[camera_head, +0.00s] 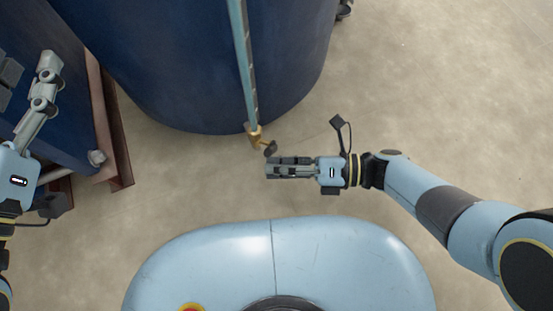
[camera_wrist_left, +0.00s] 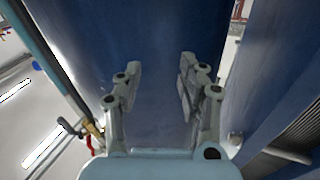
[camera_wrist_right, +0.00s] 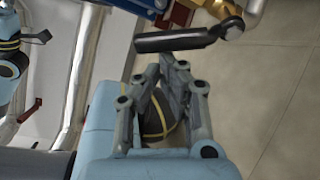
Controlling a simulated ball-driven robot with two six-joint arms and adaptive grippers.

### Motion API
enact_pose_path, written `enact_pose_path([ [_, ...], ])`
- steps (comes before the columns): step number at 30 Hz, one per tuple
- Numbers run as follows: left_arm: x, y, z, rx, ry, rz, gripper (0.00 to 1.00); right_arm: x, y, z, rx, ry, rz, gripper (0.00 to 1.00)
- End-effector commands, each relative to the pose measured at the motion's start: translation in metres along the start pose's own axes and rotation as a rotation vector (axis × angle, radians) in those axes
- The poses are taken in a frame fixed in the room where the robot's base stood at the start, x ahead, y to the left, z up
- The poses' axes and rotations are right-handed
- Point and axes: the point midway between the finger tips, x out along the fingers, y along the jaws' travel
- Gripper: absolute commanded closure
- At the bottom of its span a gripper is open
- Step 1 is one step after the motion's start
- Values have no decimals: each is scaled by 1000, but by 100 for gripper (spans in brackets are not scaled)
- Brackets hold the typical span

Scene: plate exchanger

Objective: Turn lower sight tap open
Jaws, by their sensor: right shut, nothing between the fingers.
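The lower sight tap (camera_head: 256,136) is a brass fitting at the bottom of the pale sight tube on the blue tank. Its dark handle (camera_head: 270,149) sticks out toward the right and front. In the right wrist view the handle (camera_wrist_right: 180,39) is a black lever lying across, just beyond my fingertips, with brass behind it. My right gripper (camera_head: 268,168) is shut and empty, just in front of the handle; I cannot tell whether they touch. My left gripper (camera_wrist_left: 159,68) is open and empty, facing a blue surface; in the head view it is at the left edge.
The blue tank (camera_head: 190,90) fills the upper middle, with the sight tube (camera_head: 245,60) down its front. A blue unit on a reddish-brown frame (camera_head: 120,165) stands at left. In the left wrist view, a red handle (camera_wrist_left: 89,145) shows at lower left. Floor at right is clear.

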Motion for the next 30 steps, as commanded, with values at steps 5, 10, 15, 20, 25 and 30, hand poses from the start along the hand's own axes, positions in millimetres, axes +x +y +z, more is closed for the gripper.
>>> enact_pose_path([
  [5, -27, 2, 42, -19, -194, -2, 60, -2, 9, 11, 149, -3, 55, 100],
  [10, -51, 5, 73, -32, -335, -2, 60, -4, 12, 17, 147, -3, 54, 100],
  [15, -71, 7, 94, -42, -434, -2, 60, -7, 12, 24, 146, -3, 54, 100],
  [20, -83, 8, 105, -47, -491, -2, 60, -9, 12, 28, 146, -3, 53, 100],
  [25, -91, 9, 111, -50, -523, -1, 60, -10, 11, 30, 146, -3, 53, 100],
  [30, -93, 9, 113, -51, -533, -1, 60, -10, 11, 32, 145, -3, 53, 100],
])
